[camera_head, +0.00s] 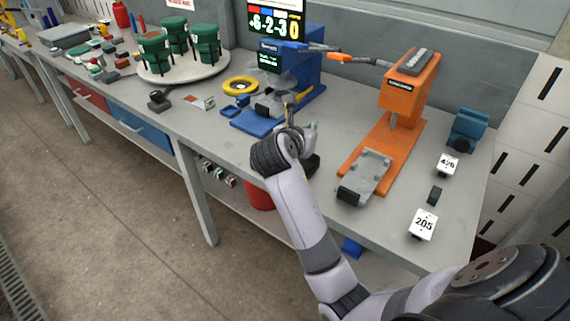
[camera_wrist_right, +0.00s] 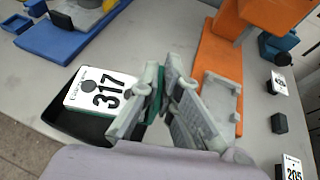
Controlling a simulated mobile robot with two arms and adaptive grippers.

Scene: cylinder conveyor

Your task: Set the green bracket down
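My right gripper (camera_head: 297,128) is over the front part of the bench, between the blue machine and the orange press. In the wrist view its two fingers (camera_wrist_right: 168,95) are close together, with a narrow strip of the green bracket (camera_wrist_right: 154,106) between them. The fingers hide most of the bracket, and I cannot make it out in the head view. Just left of the fingers in the wrist view is a black tray (camera_wrist_right: 72,123) with a white card marked 317 (camera_wrist_right: 103,92). I cannot tell whether the bracket touches anything below. My left gripper is not in view.
The orange press (camera_head: 404,100) with its grey fixture (camera_head: 372,170) stands to the right. The blue machine (camera_head: 300,72) is behind the gripper. Cards 205 (camera_head: 423,225) and 426 (camera_head: 447,164) lie at the right. A round turntable (camera_head: 180,72) holds green pieces. The bench between press and tray is bare.

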